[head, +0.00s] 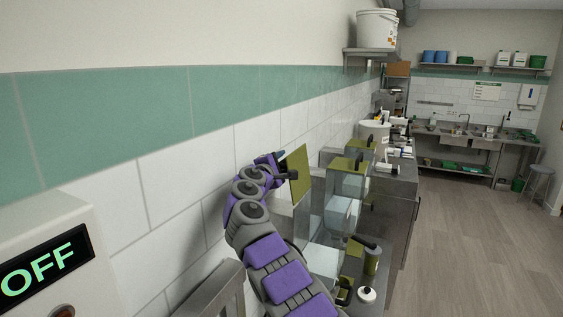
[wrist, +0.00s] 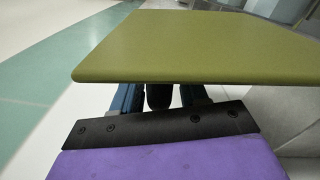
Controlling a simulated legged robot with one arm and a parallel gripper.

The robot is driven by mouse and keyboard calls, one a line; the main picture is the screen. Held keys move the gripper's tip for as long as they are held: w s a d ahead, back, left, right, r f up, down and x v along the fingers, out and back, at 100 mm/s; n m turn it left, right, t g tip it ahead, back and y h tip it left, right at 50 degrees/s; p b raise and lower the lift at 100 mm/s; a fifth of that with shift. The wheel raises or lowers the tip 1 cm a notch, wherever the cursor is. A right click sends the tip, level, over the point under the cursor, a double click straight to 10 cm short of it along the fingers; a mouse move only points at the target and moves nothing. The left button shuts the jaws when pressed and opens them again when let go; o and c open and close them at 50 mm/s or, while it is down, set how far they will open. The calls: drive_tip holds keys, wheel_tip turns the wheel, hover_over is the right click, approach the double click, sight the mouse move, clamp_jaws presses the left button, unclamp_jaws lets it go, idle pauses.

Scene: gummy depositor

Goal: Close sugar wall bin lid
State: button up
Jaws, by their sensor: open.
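An olive-green bin lid (head: 299,172) stands raised, close to upright, beside the tiled wall in the head view. It fills the upper part of the wrist view (wrist: 200,45) as a flat olive panel. My gripper (head: 272,163) is at the lid's wall side, with the lid just right of it. In the wrist view my gripper (wrist: 160,97) shows dark fingers partly hidden by the lid's near edge. It is open. I cannot tell whether it touches the lid. The clear bin (head: 302,215) below the lid is partly hidden by my arm. No sugar label is readable.
Another clear bin with a shut olive lid (head: 350,163) stands to the right. A steel counter (head: 398,205) runs along the wall, with a green-lidded container (head: 371,262) nearer. A white box with an OFF display (head: 45,268) is at the left. Open floor (head: 470,240) lies right.

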drive_tip(key=shift+d, duration=0.35)
drive_tip(key=shift+d, duration=0.1)
drive_tip(key=shift+c, duration=0.4)
clamp_jaws()
